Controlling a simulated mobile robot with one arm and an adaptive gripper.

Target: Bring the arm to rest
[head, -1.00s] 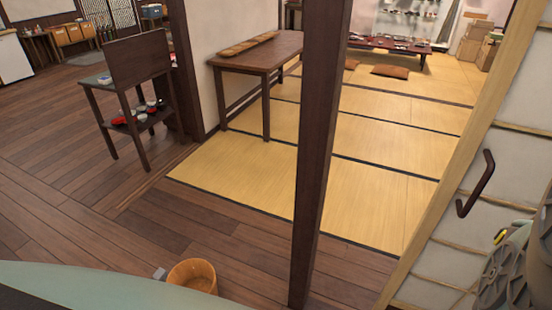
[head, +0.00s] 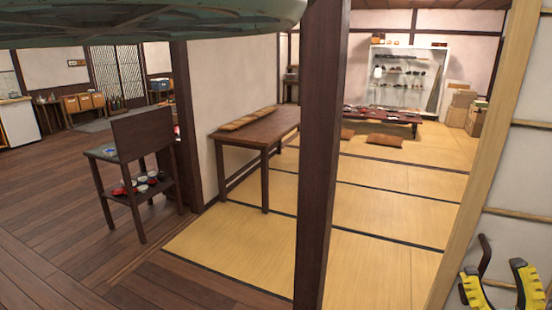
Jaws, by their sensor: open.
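My gripper (head: 501,284) shows at the lower right corner of the head view. The gripper's lower part is cut off by the frame's edge.
A dark post (head: 325,160) stands in the middle. Behind it lies the tatami floor (head: 385,212), with a wooden table (head: 252,133) along the wall. A small dark stand (head: 140,150) is at the left. Open wooden floor (head: 55,225) lies in front of it.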

